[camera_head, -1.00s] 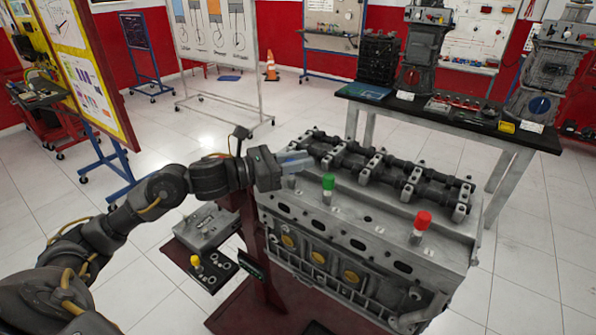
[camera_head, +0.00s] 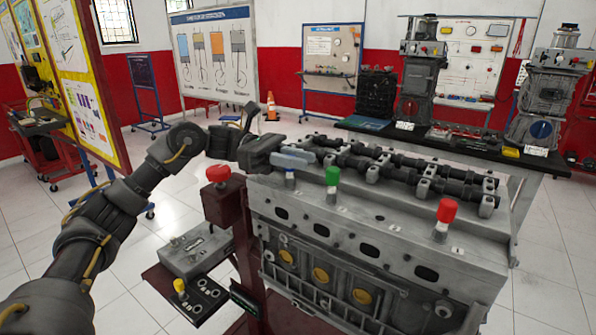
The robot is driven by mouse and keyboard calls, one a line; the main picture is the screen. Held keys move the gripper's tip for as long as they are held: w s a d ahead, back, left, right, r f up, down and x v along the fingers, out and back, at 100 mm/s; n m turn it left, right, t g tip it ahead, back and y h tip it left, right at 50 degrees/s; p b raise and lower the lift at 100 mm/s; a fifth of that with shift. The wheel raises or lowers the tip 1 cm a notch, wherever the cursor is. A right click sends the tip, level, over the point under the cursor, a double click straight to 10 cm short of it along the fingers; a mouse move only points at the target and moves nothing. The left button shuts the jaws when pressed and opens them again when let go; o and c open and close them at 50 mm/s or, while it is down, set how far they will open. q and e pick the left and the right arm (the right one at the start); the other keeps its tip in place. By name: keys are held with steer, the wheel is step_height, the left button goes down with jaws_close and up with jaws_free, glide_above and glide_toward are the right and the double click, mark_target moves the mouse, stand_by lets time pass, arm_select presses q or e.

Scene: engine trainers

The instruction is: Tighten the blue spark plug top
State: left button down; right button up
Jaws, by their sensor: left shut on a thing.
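The engine block (camera_head: 365,225) stands on a dark red stand, with a row of spark plugs along its top edge. My left gripper (camera_head: 296,159) reaches in from the left and is shut on the blue spark plug top. The green spark plug top (camera_head: 332,176) and the red spark plug top (camera_head: 446,211) stand upright further right, untouched. My right gripper is not in view.
Dark camshafts (camera_head: 400,165) run just behind the plugs. A red knob (camera_head: 218,174) tops the stand's post below my forearm. A bench (camera_head: 470,151) with engine parts stands behind.

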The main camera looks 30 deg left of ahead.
arm_select(q)
steer(key=shift+s+f+m+g+b, duration=0.1)
steer(key=shift+m+g+b, duration=0.4)
steer(key=shift+g, duration=0.4)
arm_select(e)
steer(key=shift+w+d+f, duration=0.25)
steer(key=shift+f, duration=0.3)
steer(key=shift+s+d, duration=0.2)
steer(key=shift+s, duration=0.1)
arm_select(q)
steer(key=c, duration=1.2)
jaws_free()
steer(key=shift+d, duration=0.1)
steer(key=shift+c, duration=0.2)
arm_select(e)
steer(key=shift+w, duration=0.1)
